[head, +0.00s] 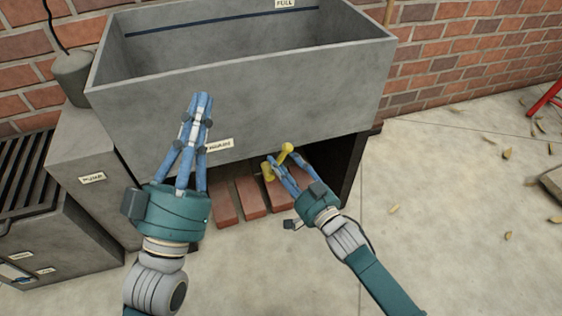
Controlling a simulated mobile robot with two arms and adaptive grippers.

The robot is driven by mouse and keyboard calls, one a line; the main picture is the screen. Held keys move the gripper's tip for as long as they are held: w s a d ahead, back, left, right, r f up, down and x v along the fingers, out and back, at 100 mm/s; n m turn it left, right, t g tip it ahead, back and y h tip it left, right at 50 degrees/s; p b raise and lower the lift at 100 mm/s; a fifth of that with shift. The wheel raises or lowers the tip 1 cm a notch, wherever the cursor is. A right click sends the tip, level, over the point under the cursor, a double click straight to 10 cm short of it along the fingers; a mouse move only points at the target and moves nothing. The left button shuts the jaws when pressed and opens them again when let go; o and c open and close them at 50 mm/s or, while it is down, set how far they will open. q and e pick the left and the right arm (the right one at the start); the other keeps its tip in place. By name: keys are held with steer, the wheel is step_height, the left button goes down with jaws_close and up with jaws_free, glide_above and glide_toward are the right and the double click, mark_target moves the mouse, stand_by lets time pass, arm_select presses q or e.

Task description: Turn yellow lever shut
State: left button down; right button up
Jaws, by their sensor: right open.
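The yellow lever (286,150) sticks out below the front of the grey concrete trough (240,100). It has a round knob at its upper end and a thicker yellow body lower left. My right gripper (280,162) is open at the lever, with its blue fingertips close around or beside it. I cannot tell whether they touch it. The fingers hide part of the lever. My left gripper (203,97) is in front of the trough's face, pointing up, with its fingers together and nothing seen between them.
Several red bricks (250,194) lie on the floor under the trough. A grey block (95,165) and a slatted grate (25,170) stand at the left. A brick wall (470,50) is behind. The floor (440,200) at right is mostly clear, with scattered leaves.

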arm_select(q)
steer(key=shift+s+a+r+t, duration=0.1)
steer(key=shift+s+r+t, duration=0.9)
steer(key=shift+r, duration=0.3)
arm_select(e)
steer(key=shift+x, duration=0.85)
jaws_close()
